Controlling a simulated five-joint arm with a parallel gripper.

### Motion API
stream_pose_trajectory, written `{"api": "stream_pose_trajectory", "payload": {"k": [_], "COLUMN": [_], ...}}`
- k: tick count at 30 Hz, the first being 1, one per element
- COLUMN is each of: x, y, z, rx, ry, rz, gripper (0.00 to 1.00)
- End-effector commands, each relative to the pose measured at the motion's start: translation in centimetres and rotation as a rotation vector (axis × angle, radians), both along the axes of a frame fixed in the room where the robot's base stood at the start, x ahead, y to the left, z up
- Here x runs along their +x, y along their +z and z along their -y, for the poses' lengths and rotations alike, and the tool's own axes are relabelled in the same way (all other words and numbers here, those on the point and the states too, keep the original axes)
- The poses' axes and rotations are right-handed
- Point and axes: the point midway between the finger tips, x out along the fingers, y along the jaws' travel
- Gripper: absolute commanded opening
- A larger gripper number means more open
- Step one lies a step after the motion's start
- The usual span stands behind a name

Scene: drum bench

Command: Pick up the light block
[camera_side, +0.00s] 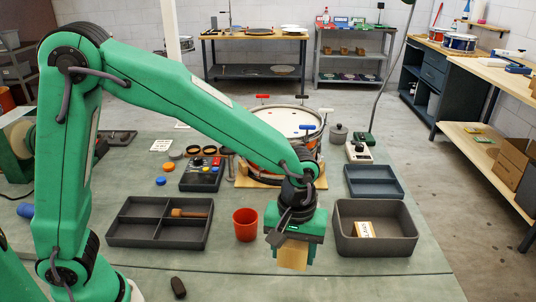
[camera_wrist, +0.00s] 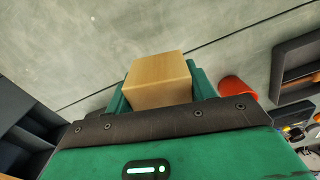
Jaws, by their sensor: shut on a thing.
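The light block (camera_side: 293,255) is a pale wooden block at the lower end of my gripper (camera_side: 293,246) in the side view. My gripper is shut on it. The block also shows in the wrist view (camera_wrist: 158,80), between the green fingers of my gripper (camera_wrist: 160,88). Part of the block is hidden by the jaws. It appears to be held above the green bench top (camera_side: 250,285), but the gap under it is hard to judge.
A grey bin (camera_side: 376,244) with a small labelled box (camera_side: 364,229) stands right of my gripper. An orange cup (camera_side: 245,224) and a divided tray (camera_side: 158,242) are to its left. A drum (camera_side: 285,140) stands behind. The front of the bench is mostly clear.

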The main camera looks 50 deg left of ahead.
Motion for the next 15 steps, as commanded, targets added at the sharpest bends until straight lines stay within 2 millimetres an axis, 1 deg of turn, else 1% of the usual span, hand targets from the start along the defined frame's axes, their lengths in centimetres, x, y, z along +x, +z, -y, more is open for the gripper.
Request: {"api": "stream_pose_trajectory", "payload": {"k": [6, 15], "x": [-0.63, -0.63], "y": [0.51, 0.51], "z": [0.53, 0.54], "rx": [0.000, 0.000], "ry": [0.000, 0.000], "rz": [0.000, 0.000], "gripper": [0.30, 0.30]}}
